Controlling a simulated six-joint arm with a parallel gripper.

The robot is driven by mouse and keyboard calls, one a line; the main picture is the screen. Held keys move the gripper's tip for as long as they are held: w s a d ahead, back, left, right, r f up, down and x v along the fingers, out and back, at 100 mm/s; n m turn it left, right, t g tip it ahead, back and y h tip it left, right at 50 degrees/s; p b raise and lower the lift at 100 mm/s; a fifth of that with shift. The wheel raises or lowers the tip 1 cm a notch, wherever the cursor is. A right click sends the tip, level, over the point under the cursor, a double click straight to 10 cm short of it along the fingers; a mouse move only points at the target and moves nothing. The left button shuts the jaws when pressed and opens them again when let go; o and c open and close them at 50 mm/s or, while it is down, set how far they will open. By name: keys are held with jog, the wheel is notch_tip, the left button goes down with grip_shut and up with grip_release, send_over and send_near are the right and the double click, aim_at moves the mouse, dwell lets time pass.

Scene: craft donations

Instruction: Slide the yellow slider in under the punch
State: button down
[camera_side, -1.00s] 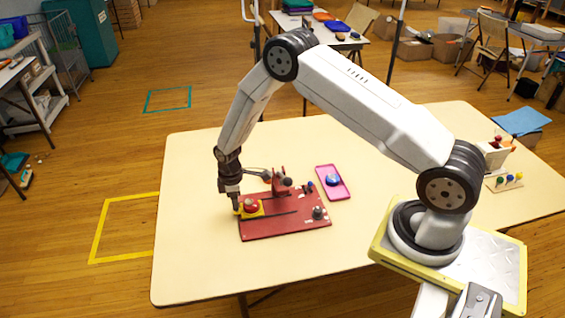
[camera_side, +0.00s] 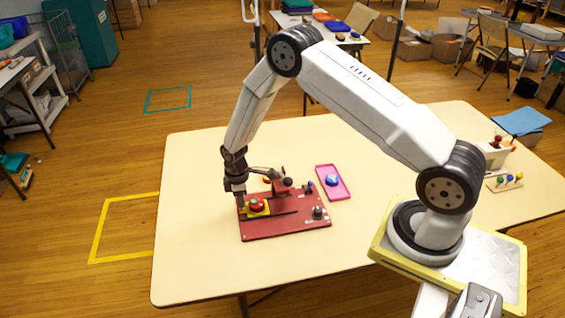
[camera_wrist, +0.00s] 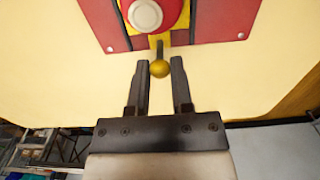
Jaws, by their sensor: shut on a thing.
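The yellow slider (camera_side: 259,211) lies on the red base plate (camera_side: 285,225), toward its left end, and carries a round red piece (camera_side: 257,204). My gripper (camera_wrist: 159,65) is shut on this knob, one finger on each side. In the side view my gripper (camera_side: 241,204) is at the slider's left end. The red punch (camera_side: 280,184) stands on the plate to the right of the slider, apart from it.
A small grey knob (camera_side: 318,212) stands at the plate's right end. A pink tray (camera_side: 333,182) with a blue piece lies behind right. The table's left and front are clear.

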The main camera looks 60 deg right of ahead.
send_over(268, 206)
dwell(1.4)
jog(key=c, duration=0.6)
grip_release()
jog(key=shift+r, duration=0.1)
jog(key=shift+r, duration=3.65)
